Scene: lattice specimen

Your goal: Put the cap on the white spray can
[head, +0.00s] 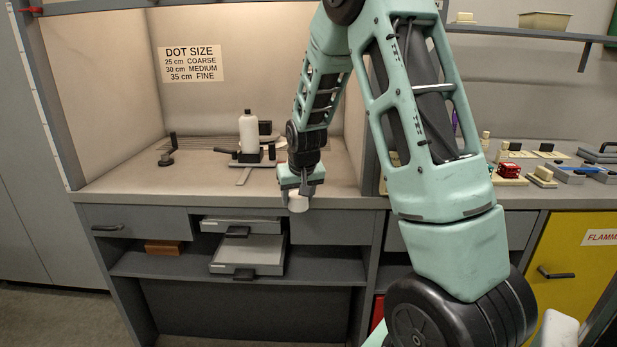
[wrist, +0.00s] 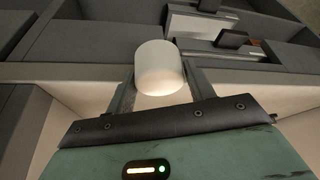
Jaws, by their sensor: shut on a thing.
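The white spray can (head: 248,132) stands upright on the counter inside the booth, on or behind a small stand with dark clamps. Its narrow top shows bare. My gripper (head: 298,191) is shut on the white cap (head: 298,203), a short cylinder, and points down at the counter's front edge. The gripper is to the right of the can and nearer to me, apart from it. In the wrist view the cap (wrist: 160,68) sits between the two fingers (wrist: 163,90). The spray can is not seen in the wrist view.
A dark knobbed fixture (head: 167,155) stands left on the counter (head: 130,185). Below, grey drawers (head: 245,255) stand pulled out. A dark block (head: 265,128) is beside the can. The right bench holds several small items, including a red one (head: 508,170). The counter's front left is clear.

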